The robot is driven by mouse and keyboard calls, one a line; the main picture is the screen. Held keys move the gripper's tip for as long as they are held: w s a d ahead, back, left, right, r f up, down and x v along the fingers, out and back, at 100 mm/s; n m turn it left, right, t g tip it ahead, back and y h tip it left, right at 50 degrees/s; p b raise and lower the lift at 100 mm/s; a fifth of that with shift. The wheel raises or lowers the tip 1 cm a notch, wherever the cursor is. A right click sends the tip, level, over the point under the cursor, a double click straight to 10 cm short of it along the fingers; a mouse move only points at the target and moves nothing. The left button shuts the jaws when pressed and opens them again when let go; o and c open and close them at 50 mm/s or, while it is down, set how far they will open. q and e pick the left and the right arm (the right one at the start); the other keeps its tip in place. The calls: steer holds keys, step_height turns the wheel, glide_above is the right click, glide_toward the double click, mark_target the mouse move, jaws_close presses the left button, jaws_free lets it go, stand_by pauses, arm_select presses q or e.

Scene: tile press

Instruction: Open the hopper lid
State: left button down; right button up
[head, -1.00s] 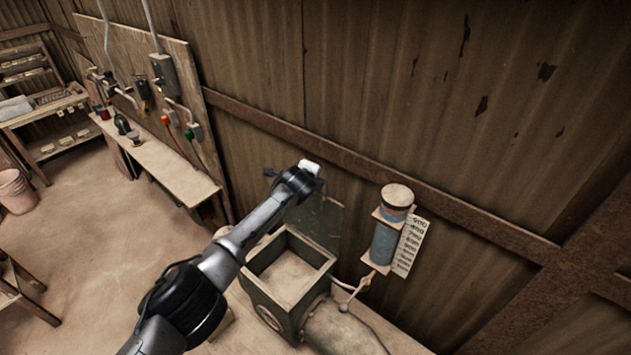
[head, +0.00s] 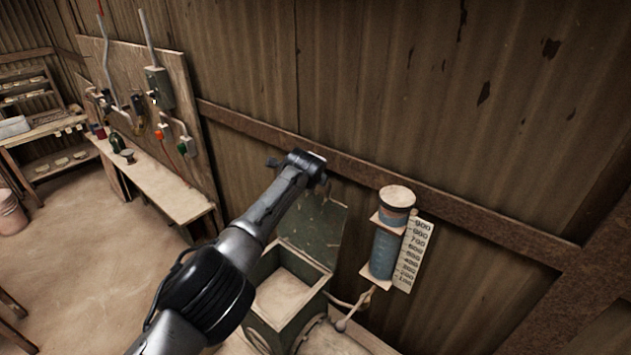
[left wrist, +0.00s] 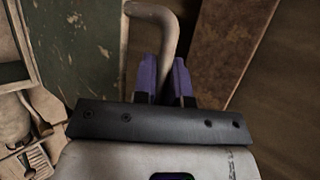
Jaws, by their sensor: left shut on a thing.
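The hopper (head: 262,312) is a green square box with a pale, dusty inside, low in the middle of the head view. Its green lid (head: 322,232) stands raised at the back edge, near the wall, and the opening shows. The lid's worn green face is at the upper left in the left wrist view (left wrist: 88,45). My left gripper (left wrist: 164,72), with purple fingers, is shut on the bent grey lid handle (left wrist: 152,14). In the head view my left wrist is above the lid and hides the fingers. My right gripper is not in view.
A blue cylinder gauge (head: 384,252) with a number scale (head: 414,255) is on the wall right of the hopper. The corrugated wall with a wooden rail (head: 450,210) is close behind the lid. A bench (head: 165,190) stands to the left, with open floor before it.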

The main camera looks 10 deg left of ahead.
arm_select(q)
steer(key=shift+a+f, duration=0.1)
steer(key=shift+a, duration=0.05)
steer(key=c, duration=1.6)
jaws_free()
steer(key=shift+w, duration=0.1)
steer(key=shift+o, duration=1)
steer(key=shift+w, duration=0.1)
steer(key=shift+o, duration=1.1)
steer(key=shift+r, duration=0.2)
